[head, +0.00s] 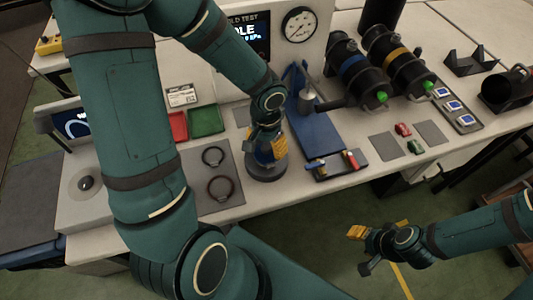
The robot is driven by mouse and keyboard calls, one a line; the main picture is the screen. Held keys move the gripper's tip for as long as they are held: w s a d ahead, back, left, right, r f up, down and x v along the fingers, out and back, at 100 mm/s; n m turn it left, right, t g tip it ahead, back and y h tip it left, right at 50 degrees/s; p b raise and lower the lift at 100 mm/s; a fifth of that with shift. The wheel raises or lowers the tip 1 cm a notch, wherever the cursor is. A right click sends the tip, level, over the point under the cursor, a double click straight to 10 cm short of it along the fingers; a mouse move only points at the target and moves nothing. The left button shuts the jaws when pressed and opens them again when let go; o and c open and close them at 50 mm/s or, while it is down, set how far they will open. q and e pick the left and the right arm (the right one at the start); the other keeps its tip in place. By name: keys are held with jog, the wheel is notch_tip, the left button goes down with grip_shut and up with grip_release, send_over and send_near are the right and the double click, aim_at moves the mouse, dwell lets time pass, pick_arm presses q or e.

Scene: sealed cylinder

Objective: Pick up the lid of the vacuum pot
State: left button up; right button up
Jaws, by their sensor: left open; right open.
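A dark round pot-like body (267,174) stands on the bench near its front edge, and I take it to be the vacuum pot. My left gripper (266,152) points down right over it, with orange finger pads spread open. The gripper hides most of the pot's top, so I cannot make out the lid or tell whether the fingers touch it. My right gripper (357,250) is open and empty, out over the floor in front of the bench.
Two dark rings (220,188) lie on a grey mat left of the pot. A blue press fixture (318,133) stands to its right. Black cylinders (360,82) lie further right. A gauge (299,25) and test display (249,38) stand behind. Red and green trays (206,121) are at the back left.

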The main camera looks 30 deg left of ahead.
pick_arm(q)
jog(key=shift+f, duration=0.6)
grip_shut()
